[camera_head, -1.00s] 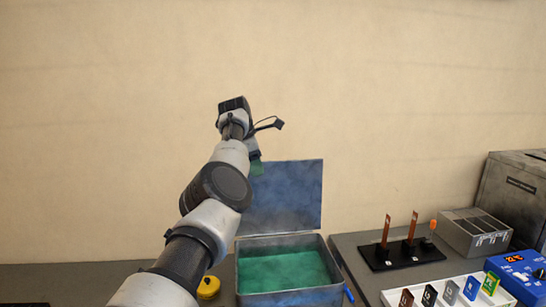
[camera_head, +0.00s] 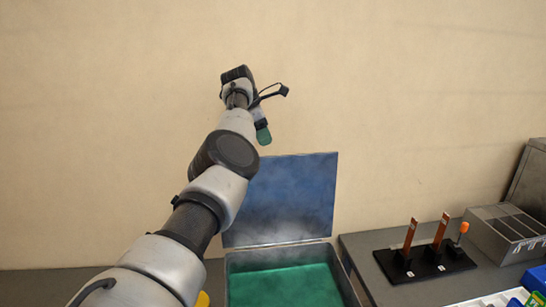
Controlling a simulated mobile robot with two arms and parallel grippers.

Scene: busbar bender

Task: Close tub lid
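The tub (camera_head: 337,262) stands at the bottom middle, with green contents inside. Its blue-grey lid (camera_head: 290,200) is open, standing nearly upright at the back edge, and my arm covers part of its left side. My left gripper (camera_head: 264,136), with a green tip, is just above the lid's upper left edge and appears apart from it. Its fingers are too small and turned to show whether they are open. My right gripper is not in view.
A black stand (camera_head: 425,262) with two copper strips is right of the tub. A yellow object (camera_head: 202,299) is partly hidden by my arm. The wall behind is bare.

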